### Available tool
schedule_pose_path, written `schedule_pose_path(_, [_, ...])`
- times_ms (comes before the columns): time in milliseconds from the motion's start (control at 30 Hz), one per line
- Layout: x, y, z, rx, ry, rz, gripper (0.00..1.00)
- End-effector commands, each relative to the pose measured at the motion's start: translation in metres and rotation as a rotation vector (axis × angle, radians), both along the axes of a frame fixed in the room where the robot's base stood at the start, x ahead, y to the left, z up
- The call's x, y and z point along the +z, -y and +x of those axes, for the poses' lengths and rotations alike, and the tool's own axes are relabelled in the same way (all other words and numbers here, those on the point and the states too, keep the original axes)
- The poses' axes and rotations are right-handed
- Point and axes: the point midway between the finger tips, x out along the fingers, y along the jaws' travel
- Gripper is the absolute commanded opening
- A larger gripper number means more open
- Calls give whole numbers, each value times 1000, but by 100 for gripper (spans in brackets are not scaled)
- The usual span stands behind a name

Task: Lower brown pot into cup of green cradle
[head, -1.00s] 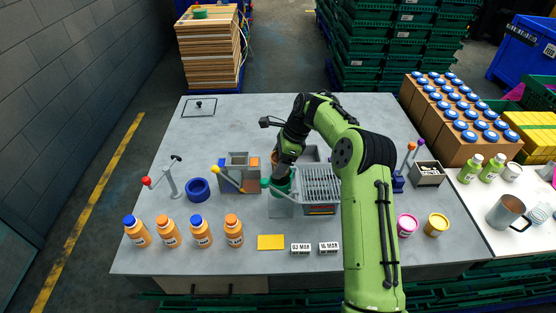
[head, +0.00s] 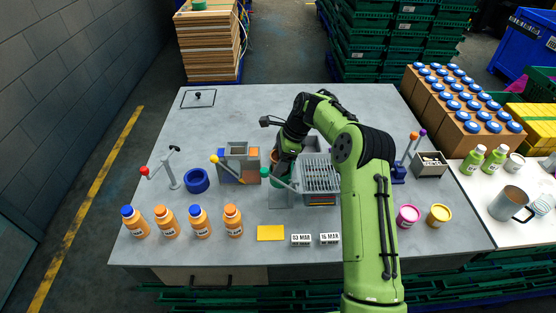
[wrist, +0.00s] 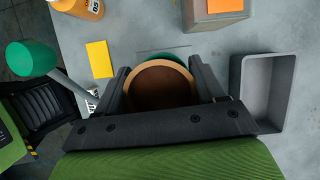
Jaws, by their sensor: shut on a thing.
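The brown pot (wrist: 161,88), a round vessel with a lighter tan rim, is between my gripper's fingers (wrist: 166,90) in the wrist view. My gripper is shut on it. In the head view only a small brown part of the pot (head: 274,155) shows beside my dark gripper (head: 282,167). The green cradle (head: 279,181) shows just below the gripper, above a grey base plate. A green sliver of the cradle (wrist: 163,56) shows past the pot's rim in the wrist view. The cup's inside and the pot's underside are hidden, so I cannot tell how deep the pot sits.
A lever with a green knob (head: 264,172) stands close by the cradle. A grey wire rack (head: 320,174) is right of it, and a grey block holder (head: 238,163) is left. A yellow pad (head: 270,233) and several orange bottles line the front. The back left table is mostly clear.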

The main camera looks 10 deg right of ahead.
Motion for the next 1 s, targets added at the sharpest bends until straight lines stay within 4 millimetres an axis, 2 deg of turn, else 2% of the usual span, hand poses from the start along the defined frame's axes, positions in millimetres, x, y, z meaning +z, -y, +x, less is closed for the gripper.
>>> schedule_pose_path(767, [-5, 0, 0, 0, 0, 0, 35])
schedule_pose_path(800, [-5, 0, 0, 0, 0, 0, 74])
schedule_pose_path(967, [-5, 0, 0, 0, 0, 0, 98])
schedule_pose_path(1000, [-5, 0, 0, 0, 0, 0, 99])
